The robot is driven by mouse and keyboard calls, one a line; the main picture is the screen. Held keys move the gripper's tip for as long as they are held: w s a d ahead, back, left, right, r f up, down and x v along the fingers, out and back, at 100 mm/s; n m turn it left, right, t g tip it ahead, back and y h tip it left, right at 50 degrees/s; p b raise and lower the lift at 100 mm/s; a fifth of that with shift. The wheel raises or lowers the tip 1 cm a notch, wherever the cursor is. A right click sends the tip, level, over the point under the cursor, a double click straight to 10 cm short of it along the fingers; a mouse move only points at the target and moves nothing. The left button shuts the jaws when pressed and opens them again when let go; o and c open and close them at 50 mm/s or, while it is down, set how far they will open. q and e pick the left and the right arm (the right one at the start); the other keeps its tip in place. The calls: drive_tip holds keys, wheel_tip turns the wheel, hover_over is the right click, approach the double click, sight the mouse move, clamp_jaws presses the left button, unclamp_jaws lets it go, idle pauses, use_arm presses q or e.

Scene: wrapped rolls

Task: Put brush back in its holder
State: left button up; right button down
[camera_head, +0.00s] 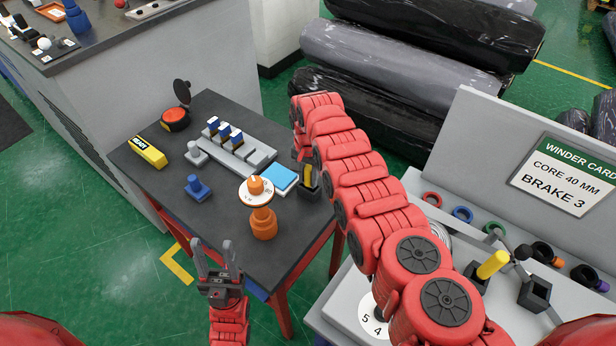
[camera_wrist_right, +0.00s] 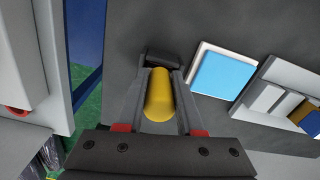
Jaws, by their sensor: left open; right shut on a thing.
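My right gripper (camera_head: 303,160) is at the right edge of the dark table, with its arm partly covering it in the head view. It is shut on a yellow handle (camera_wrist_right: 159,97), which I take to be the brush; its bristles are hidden. The yellow handle also shows in the head view (camera_head: 308,175), directly over a small black holder (camera_head: 309,190). A dark block (camera_wrist_right: 163,57) shows beyond the handle in the right wrist view. I cannot tell whether the brush is inside the holder. My left gripper (camera_head: 215,258) is open and empty near the table's front left edge.

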drive_tip(key=shift+f, duration=0.1)
drive_tip(key=shift+c, duration=2.3)
unclamp_jaws()
drive_tip(key=shift+r, duration=0.4)
wheel_tip(320, 180, up, 16)
drive_tip(key=b, duration=0.4)
drive_tip(key=shift+r, duration=0.25)
